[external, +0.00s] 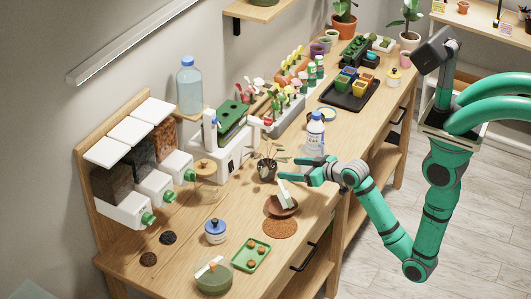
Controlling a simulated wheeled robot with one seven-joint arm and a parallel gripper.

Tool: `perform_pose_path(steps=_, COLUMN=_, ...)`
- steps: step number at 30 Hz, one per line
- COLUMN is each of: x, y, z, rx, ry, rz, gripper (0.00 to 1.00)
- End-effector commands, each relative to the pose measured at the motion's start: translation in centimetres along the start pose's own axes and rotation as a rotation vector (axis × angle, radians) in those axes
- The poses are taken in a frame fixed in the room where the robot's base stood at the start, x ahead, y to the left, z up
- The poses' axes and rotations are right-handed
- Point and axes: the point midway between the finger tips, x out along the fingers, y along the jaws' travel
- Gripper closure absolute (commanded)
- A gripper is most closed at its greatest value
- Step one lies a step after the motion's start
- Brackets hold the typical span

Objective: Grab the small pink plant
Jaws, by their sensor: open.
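A small potted plant with thin, drooping, dull pinkish-green leaves in a dark pot (267,170) stands on the wooden bench, in the middle of the external view. I cannot tell its leaf colour surely at this size. My gripper (289,169) is open, with its fingers pointing left at the plant from its right side. The fingertips are close to the pot; I cannot tell whether they touch it. Pink and white plants (259,93) also show in a grey planter farther back.
A terracotta dish with a white-handled tool (283,198) sits just below my gripper. A white machine (232,150) and soil dispensers (160,187) line the wall. A green tray (251,255) lies in front.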

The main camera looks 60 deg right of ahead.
Motion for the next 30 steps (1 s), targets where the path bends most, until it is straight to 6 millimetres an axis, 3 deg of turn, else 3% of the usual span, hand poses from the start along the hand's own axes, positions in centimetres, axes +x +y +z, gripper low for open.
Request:
perform_pose_path(steps=9, x=4.3, y=0.0, z=0.0, rx=0.0, ry=0.0, rz=0.0, gripper=0.36)
perform_pose_path(steps=16, x=5.8, y=0.0, z=0.0, rx=0.0, ry=0.0, rz=0.0, gripper=0.36)
perform_pose_path(steps=24, x=9.5, y=0.0, z=0.0, rx=0.0, ry=-0.001, rz=0.0, gripper=0.36)
perform_pose_path(steps=30, x=10.5, y=0.0, z=0.0, rx=0.0, ry=0.001, rz=0.0, gripper=0.36)
